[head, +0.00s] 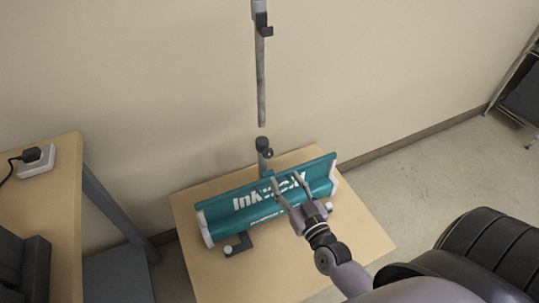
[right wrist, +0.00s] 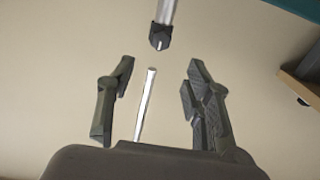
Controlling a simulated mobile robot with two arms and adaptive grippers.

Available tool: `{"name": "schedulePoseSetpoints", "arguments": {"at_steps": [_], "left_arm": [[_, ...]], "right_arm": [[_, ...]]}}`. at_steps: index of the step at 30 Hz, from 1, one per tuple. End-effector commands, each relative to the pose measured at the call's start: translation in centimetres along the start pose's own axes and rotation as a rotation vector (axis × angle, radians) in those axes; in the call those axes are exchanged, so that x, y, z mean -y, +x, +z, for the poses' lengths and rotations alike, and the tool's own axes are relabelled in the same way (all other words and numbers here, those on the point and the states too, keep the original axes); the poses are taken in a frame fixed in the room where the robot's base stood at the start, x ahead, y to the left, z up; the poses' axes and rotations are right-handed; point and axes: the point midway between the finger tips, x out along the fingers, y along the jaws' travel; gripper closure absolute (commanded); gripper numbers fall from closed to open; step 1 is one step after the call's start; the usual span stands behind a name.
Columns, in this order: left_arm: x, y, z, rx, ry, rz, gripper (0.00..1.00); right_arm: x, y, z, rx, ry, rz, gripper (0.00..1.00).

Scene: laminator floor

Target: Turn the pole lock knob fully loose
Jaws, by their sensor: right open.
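The dark pole lock knob (head: 267,153) sits on a dark collar (head: 263,143) at the top of a short pole behind a teal banner base. In the right wrist view the dark collar (right wrist: 162,38) shows at the top, beyond the fingertips; I cannot make out how far the knob is turned. A thin grey upper pole (head: 261,85) appears above the collar, with a visible gap. My right gripper (head: 285,179) is open and empty, over the banner base and in front of the knob. Its spread fingers (right wrist: 161,64) touch nothing visible. My left gripper is not in view.
The teal banner base (head: 218,213) stands on a wooden table (head: 275,270), with a dark foot (head: 238,245) in front. A desk (head: 65,170) with a white socket block (head: 35,160) is at left. A wall is behind. A black ridged object (head: 490,245) is at lower right.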

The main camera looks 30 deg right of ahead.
Motion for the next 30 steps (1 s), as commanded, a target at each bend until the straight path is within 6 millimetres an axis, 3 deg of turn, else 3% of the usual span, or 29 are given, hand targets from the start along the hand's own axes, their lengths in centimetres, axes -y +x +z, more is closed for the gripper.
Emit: {"name": "schedulePoseSetpoints", "arguments": {"at_steps": [9,15,21,30], "left_arm": [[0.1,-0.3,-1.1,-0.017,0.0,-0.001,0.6],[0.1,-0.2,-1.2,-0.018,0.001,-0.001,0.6],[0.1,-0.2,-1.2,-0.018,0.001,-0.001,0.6],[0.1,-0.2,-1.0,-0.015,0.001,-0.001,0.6]], "right_arm": [[0.0,7.0,0.0,-0.001,0.001,0.001,0.54],[0.0,9.9,0.1,0.001,0.0,0.001,0.54],[0.0,11.0,0.1,0.003,-0.002,0.0,0.54],[0.0,11.0,0.1,0.002,-0.001,0.0,0.57]]}}
